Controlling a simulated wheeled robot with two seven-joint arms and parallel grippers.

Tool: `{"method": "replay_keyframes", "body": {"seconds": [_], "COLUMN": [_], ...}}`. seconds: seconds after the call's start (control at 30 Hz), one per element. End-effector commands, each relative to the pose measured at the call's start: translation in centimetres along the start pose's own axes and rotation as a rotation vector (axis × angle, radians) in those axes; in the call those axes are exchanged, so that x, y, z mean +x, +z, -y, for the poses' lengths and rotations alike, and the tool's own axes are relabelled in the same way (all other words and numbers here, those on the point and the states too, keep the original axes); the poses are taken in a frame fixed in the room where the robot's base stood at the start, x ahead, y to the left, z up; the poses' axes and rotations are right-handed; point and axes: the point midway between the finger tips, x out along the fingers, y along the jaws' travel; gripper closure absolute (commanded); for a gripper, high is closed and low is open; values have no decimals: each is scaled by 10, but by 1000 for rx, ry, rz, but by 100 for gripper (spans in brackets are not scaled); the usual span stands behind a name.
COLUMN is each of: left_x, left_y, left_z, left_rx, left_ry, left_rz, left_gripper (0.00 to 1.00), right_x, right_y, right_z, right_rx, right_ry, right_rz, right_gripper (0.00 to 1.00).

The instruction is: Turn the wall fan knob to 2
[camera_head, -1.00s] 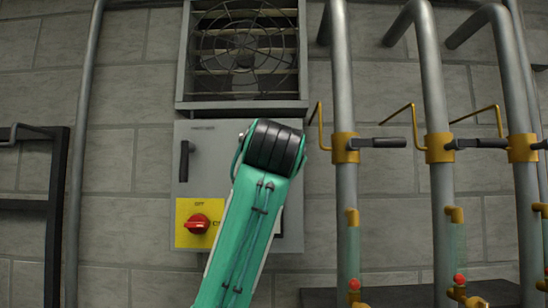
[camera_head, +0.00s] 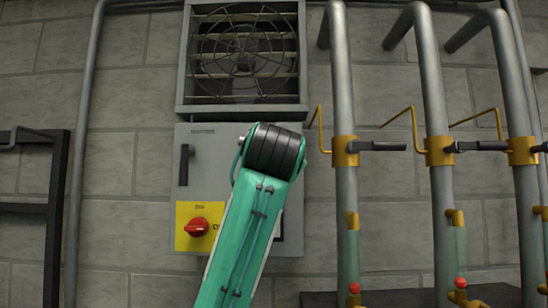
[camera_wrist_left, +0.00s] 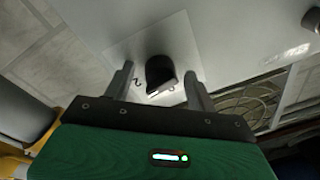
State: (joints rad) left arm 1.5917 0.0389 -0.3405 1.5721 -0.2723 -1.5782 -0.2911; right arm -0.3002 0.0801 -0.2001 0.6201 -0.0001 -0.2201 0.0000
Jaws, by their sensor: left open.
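A black fan knob (camera_wrist_left: 160,72) sits on a pale plate with small printed marks, one like a 2, in the left wrist view. My left gripper (camera_wrist_left: 160,88) is open, with one finger on each side of the knob in the picture. I cannot tell whether either finger touches it. In the head view my green left arm covers this knob and my left gripper. The grey control box (camera_head: 216,150) hangs below the wall fan (camera_head: 244,55). My right gripper is not in view.
A red knob (camera_head: 197,227) on a yellow plate (camera_head: 186,241) and a black handle (camera_head: 184,164) are on the box's left side. Several grey pipes, one of them nearest the box (camera_head: 341,80), with yellow fittings and levers, stand to the right. A dark frame (camera_head: 58,190) is at left.

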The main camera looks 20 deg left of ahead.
Motion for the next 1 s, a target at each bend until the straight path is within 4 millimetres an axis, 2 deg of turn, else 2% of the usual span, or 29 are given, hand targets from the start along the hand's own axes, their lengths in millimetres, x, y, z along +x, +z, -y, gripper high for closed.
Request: {"method": "replay_keyframes", "body": {"seconds": [0.17, 0.5, 0.7, 1.0], "left_x": [-17, -92, -125, -138], "left_y": [2, 3, 2, 0], "left_z": [-2, -3, -2, 0], "left_rx": [-2, -1, -1, 1], "left_ry": [-1, -1, -1, 0], "left_rz": [-4, -6, -3, 0], "left_gripper": [43, 43, 43, 43], "right_x": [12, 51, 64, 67], "right_y": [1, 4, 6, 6], "right_z": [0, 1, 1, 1], "right_rx": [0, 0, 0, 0], "right_ry": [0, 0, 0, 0], "right_rz": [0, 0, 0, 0], "right_gripper": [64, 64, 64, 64]}}
